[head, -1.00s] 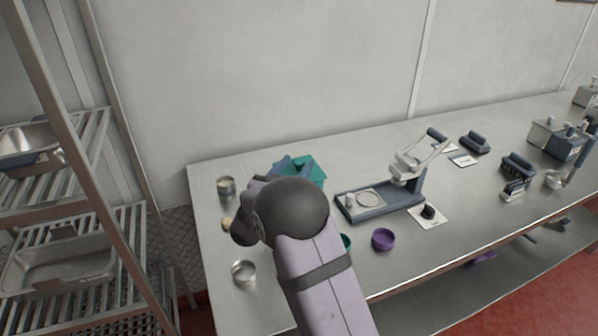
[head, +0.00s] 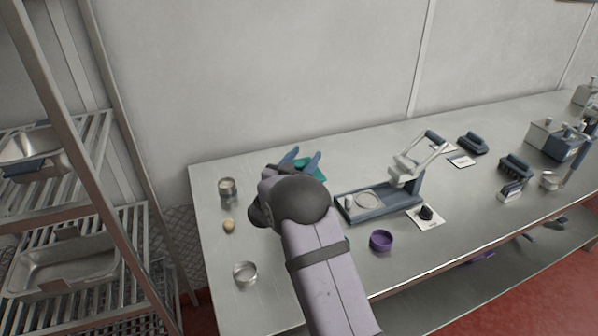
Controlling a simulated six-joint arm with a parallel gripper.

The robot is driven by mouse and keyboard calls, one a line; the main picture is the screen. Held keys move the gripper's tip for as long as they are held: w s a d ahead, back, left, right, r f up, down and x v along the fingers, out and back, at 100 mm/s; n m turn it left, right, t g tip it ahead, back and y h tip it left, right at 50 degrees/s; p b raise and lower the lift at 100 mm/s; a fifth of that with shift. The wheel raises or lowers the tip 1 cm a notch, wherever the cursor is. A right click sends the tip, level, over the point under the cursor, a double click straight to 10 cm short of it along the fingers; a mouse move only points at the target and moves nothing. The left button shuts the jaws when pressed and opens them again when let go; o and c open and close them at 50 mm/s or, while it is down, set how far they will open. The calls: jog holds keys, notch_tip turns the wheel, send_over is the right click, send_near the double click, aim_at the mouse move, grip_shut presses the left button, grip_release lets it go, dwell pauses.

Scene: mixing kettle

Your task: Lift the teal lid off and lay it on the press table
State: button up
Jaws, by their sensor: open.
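A flat teal piece (head: 318,174) lies on the table behind and beside the fingers, mostly hidden by my gripper. A small green-teal edge (head: 347,241) shows just right of my arm; the rest of it is hidden. I cannot tell which of these is the teal lid. The steel press table (head: 300,262) runs along the wall. On it stands a hand press with a dark blue base (head: 380,206) and a pale raised lever.
Left of my arm stand a metal tin (head: 227,187), a small cream ball (head: 229,226) and a metal ring (head: 245,272). A purple round piece (head: 381,241) lies to the right. A white card with a black knob (head: 427,213) is beside the press. A steel rack (head: 80,190) stands left.

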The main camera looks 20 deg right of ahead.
jog(key=c, duration=1.1)
jog(key=shift+r, duration=0.1)
notch_tip(320, 180, up, 15)
jog(key=p, duration=0.3)
jog(key=shift+p, duration=0.4)
